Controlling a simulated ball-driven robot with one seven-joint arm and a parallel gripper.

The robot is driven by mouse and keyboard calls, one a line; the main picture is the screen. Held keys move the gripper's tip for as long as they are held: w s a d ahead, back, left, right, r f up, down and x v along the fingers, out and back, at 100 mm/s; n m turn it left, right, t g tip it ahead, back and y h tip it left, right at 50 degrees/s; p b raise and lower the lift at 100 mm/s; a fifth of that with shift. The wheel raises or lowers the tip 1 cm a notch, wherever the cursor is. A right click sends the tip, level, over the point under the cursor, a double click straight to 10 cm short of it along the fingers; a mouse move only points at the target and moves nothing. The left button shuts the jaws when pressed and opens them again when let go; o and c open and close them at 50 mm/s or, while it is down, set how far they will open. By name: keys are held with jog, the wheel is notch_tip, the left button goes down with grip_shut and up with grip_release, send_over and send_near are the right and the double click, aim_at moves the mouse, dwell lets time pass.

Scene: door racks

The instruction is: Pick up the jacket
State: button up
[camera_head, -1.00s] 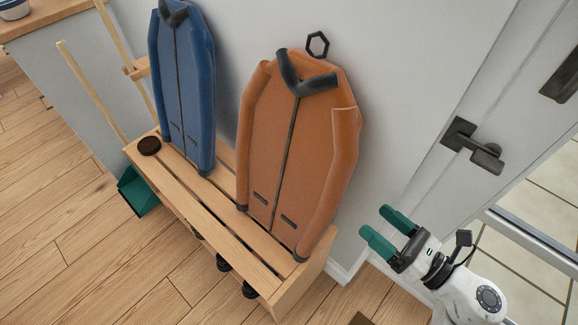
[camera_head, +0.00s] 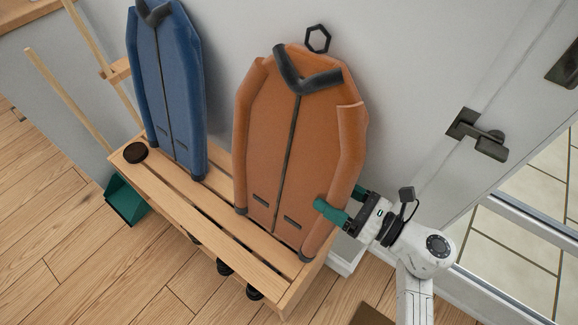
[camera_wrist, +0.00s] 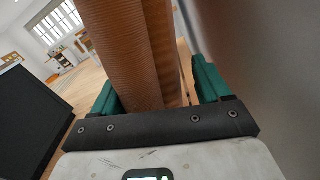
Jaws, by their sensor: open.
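An orange-brown jacket (camera_head: 288,140) with a dark collar hangs upright against the wall above the slatted bench. A blue jacket (camera_head: 168,90) hangs to its left. My gripper (camera_head: 345,197) is at the lower right sleeve of the orange jacket, with one green finger in front of it and the other by its right edge, partly hidden. In the wrist view the orange sleeve (camera_wrist: 132,55) stands between the open green fingers. The jaws are open around it; I cannot tell whether they touch it.
The wooden bench (camera_head: 262,262) stands below the jackets, with a dark round item (camera_head: 135,152) on it. A hexagonal hook (camera_head: 317,39) is on the wall above the orange jacket. A door handle (camera_head: 480,134) is at the right. Floor is free at the lower left.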

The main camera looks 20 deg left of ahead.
aim_at(319, 186)
jog(key=x, duration=0.4)
jog(key=shift+a+r, duration=0.1)
jog(key=shift+a, duration=0.05)
jog(key=c, duration=1.4)
